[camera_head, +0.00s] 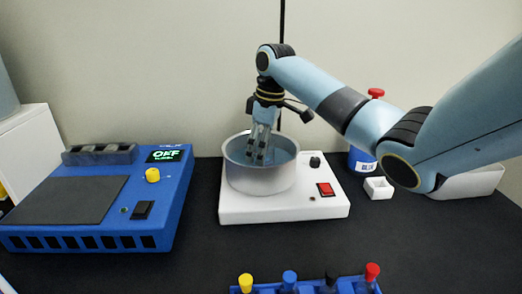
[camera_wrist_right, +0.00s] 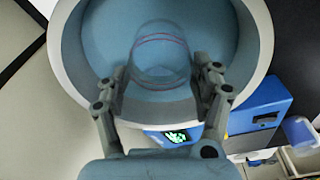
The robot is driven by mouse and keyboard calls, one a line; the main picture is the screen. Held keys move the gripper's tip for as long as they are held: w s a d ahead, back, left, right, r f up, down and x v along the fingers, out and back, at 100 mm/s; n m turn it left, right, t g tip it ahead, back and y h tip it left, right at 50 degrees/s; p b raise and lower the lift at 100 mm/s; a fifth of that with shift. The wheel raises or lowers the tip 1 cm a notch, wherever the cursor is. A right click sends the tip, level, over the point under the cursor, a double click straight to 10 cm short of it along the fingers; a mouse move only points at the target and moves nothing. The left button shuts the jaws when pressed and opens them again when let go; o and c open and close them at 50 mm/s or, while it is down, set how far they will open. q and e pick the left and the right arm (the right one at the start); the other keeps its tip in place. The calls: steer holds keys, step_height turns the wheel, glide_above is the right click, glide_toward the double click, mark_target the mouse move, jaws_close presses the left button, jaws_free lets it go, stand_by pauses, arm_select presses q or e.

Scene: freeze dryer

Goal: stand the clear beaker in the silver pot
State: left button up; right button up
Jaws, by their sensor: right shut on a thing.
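The silver pot (camera_head: 262,182) stands upright on a white hot plate (camera_head: 285,210) near the middle of the table. My right gripper (camera_head: 258,155) reaches down into its mouth from above. In the right wrist view, my right gripper (camera_wrist_right: 163,85) is shut on the clear beaker (camera_wrist_right: 160,62), a see-through vessel with thin red rings. The beaker is over or within the pot's opening, inside the pot's rim (camera_wrist_right: 264,45) in that view. I cannot tell whether its base touches the pot's floor. In the head view the beaker is hard to make out. My left gripper is not in view.
A blue device (camera_head: 170,215) with a grey plate and a display stands to the left. A blue rack (camera_head: 310,288) with several capped tubes is at the front edge. A small white box (camera_head: 379,188) and a white tray (camera_head: 480,182) are right.

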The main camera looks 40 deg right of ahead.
steer(key=shift+f, duration=0.1)
steer(key=o, duration=1.4)
steer(key=shift+f, duration=0.1)
steer(key=r, duration=0.4)
steer(key=s+r, duration=0.1)
steer(key=r, duration=0.7)
steer(key=shift+s+d+r+p, duration=0.1)
steer(key=shift+s+d+p, duration=0.2)
steer(key=shift+d+p, duration=0.1)
